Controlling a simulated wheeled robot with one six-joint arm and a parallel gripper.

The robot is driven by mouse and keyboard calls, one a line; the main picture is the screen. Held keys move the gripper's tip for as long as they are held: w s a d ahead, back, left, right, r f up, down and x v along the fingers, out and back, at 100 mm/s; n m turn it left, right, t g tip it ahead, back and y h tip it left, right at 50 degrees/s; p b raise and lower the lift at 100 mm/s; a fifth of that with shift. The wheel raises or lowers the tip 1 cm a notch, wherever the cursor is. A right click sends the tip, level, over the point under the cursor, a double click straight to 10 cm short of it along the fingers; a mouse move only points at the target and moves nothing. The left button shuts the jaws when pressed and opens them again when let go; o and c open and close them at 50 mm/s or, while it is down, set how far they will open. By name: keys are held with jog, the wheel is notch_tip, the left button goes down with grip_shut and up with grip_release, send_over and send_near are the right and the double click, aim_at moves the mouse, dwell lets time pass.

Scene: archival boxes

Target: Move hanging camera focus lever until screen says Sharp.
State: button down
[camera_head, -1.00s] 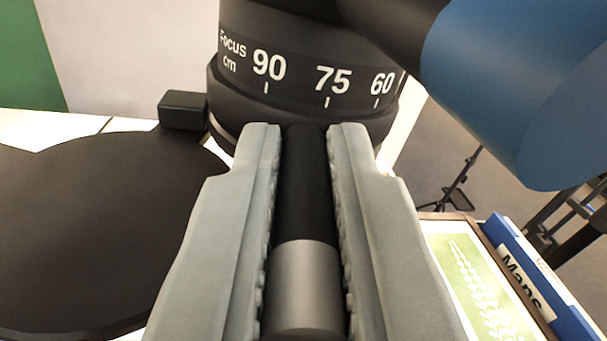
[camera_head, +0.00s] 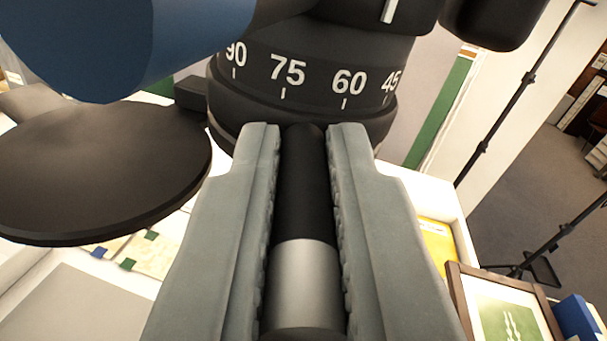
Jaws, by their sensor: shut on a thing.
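The camera lens (camera_head: 310,115) hangs at the top middle, a black barrel with a focus ring (camera_head: 300,78) marked 90, 75, 60 and 45. A white index line (camera_head: 389,10) shows above the ring, nearest the 45 end. The focus lever (camera_head: 305,205), a black rod with a silver metal part, sticks out from the ring towards me. My gripper (camera_head: 304,150) is shut on the lever, one grey jaw on each side. No screen is in view, so its text cannot be read.
A black round disc (camera_head: 95,170) on a short block is at the left of the lens. My blue arm part crosses the top left. Below are a white tray, a framed plant picture (camera_head: 505,315) and a yellow item (camera_head: 440,250). A black stand (camera_head: 510,110) is at the right.

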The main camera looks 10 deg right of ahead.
jog(key=shift+d, duration=0.1)
dwell(0.4)
jog(key=c, duration=1.5)
grip_release()
jog(key=shift+o, duration=0.2)
jog(key=s, duration=1.7)
jog(key=shift+s+d, duration=0.2)
jog(key=shift+d, duration=0.05)
